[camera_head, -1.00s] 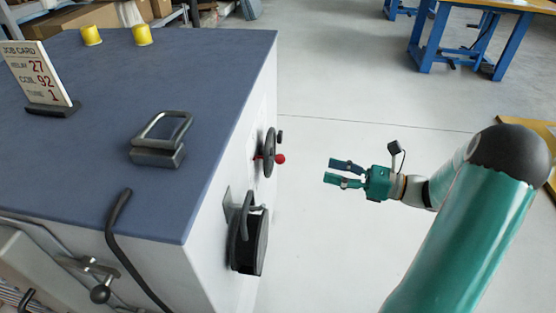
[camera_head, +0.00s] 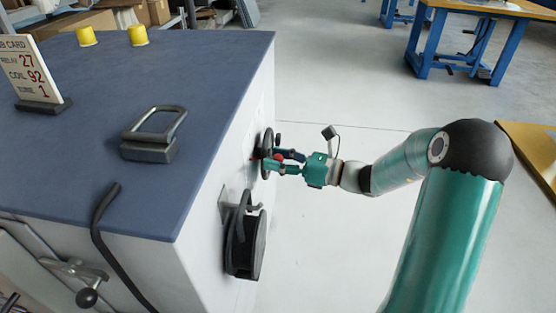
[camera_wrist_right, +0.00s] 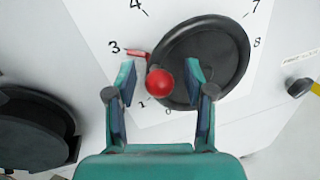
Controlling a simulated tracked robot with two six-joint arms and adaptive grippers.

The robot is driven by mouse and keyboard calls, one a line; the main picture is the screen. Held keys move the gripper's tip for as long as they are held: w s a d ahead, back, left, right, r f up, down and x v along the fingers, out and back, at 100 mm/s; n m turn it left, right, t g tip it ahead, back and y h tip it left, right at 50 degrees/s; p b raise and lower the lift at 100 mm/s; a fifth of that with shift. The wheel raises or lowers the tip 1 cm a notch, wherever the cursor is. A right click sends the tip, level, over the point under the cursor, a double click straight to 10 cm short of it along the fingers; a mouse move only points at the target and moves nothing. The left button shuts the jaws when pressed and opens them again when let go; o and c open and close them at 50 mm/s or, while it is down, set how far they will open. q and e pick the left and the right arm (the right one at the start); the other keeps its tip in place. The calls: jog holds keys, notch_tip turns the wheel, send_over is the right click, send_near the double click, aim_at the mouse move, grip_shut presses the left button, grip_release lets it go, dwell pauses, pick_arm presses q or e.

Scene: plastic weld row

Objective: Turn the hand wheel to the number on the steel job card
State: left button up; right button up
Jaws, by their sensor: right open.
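The black hand wheel (camera_head: 267,150) is on the side face of the cabinet. In the right wrist view the wheel (camera_wrist_right: 222,62) has a red knob (camera_wrist_right: 160,82) and a red pointer (camera_wrist_right: 136,54) close to the 3 on a white dial. My right gripper (camera_head: 272,162) is at the wheel; in the wrist view its open fingers (camera_wrist_right: 160,75) stand on either side of the red knob. I cannot tell whether they touch it. The job card (camera_head: 34,72) stands on the cabinet top, partly cut off, with lines reading 27, 92 and 1. My left gripper is out of view.
The blue cabinet top (camera_head: 190,80) carries two yellow cups (camera_head: 137,35) and a grey handled block (camera_head: 150,148). A black reel (camera_head: 246,243) sits below the wheel and also shows in the wrist view (camera_wrist_right: 35,130).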

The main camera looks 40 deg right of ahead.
grip_shut()
dwell(0.4)
